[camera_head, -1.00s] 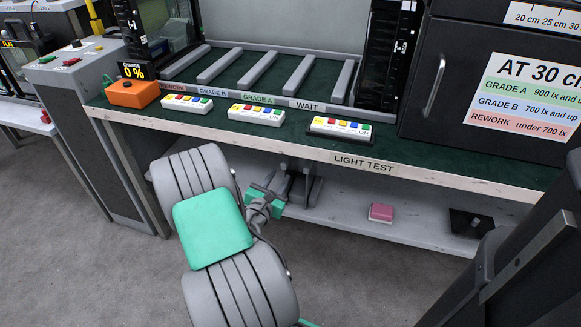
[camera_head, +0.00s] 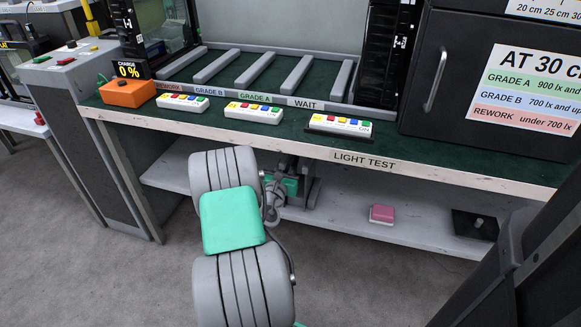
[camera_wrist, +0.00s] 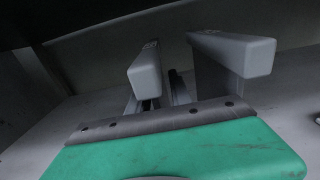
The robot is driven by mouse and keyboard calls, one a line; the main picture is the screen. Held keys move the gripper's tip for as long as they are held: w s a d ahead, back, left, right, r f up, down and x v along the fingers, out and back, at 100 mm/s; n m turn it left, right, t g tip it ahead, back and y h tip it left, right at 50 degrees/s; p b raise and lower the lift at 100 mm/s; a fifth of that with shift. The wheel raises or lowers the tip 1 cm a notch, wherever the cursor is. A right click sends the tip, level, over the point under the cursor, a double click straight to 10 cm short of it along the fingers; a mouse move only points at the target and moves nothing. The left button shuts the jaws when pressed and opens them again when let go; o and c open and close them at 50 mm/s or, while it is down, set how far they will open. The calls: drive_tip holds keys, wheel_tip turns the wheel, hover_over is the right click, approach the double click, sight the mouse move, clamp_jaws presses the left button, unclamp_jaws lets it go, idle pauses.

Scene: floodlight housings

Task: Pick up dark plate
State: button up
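The dark plate (camera_head: 475,224) lies on the lower shelf under the bench, toward the right in the head view. It is flat and black with a small grey knob on top. Its right side is partly hidden by a dark part in the foreground. My gripper is under the bench top, well left of the plate, and is partly hidden behind my arm in the head view. In the wrist view my gripper (camera_wrist: 203,66) has its two grey fingers apart with nothing between them. The plate does not show clearly in the wrist view.
A pink block (camera_head: 382,214) lies on the lower shelf (camera_head: 420,233) between my gripper and the plate. The bench front edge (camera_head: 420,172) overhangs the shelf. A grey support stands close by my gripper. Button boxes (camera_head: 340,125) and an orange box (camera_head: 128,93) sit on the bench.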

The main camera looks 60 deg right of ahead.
clamp_jaws()
idle(1.2)
